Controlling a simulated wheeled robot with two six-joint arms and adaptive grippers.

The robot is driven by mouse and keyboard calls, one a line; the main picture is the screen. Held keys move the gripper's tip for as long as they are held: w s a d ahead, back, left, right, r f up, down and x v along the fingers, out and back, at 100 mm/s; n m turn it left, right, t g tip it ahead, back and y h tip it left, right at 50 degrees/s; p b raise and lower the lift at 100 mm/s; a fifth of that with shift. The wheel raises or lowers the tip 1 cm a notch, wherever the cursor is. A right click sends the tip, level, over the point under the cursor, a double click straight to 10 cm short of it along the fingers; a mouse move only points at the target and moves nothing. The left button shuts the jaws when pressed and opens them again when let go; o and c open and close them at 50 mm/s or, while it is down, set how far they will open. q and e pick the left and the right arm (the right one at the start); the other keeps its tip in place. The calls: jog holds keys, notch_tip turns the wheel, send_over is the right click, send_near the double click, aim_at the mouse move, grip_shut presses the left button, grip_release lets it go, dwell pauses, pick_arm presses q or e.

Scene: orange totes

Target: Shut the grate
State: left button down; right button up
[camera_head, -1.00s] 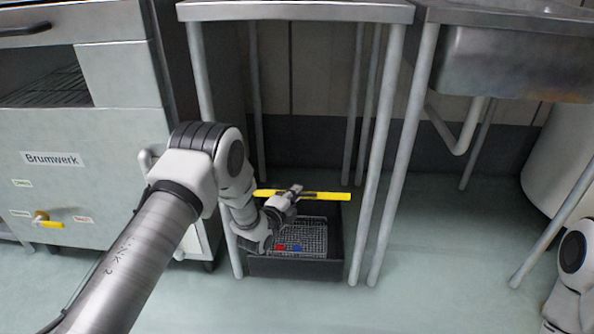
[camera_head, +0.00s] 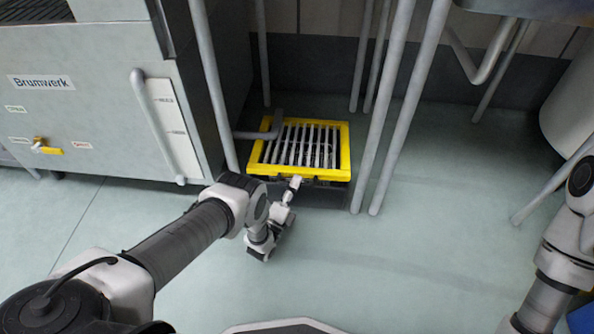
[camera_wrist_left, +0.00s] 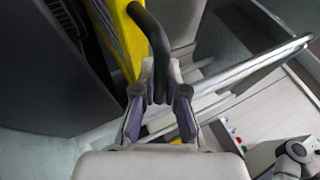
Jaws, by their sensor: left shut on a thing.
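The grate (camera_head: 342,135) has a yellow frame and grey bars. It lies over the black box (camera_head: 325,189) on the floor, nearly level; I cannot tell whether its front edge touches the box's rim. My left gripper (camera_head: 295,183) is at the grate's front edge. In the left wrist view, my left gripper (camera_wrist_left: 160,98) is shut on a dark curved handle (camera_wrist_left: 150,30) beside the yellow frame (camera_wrist_left: 122,35). The inside of the box is hidden under the grate. My right arm shows at the right edge of the head view, but its gripper does not.
A grey pipe (camera_head: 256,135) reaches over the grate's back left corner. Table legs (camera_head: 385,110) stand around the box. A grey machine (camera_head: 90,120) marked Brumwerk stands at left. The floor (camera_head: 320,260) in front is clear.

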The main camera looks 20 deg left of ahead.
pick_arm(q)
jog(key=shift+f, duration=0.1)
jog(key=shift+w, duration=0.1)
jog(key=c, duration=1.2)
grip_release()
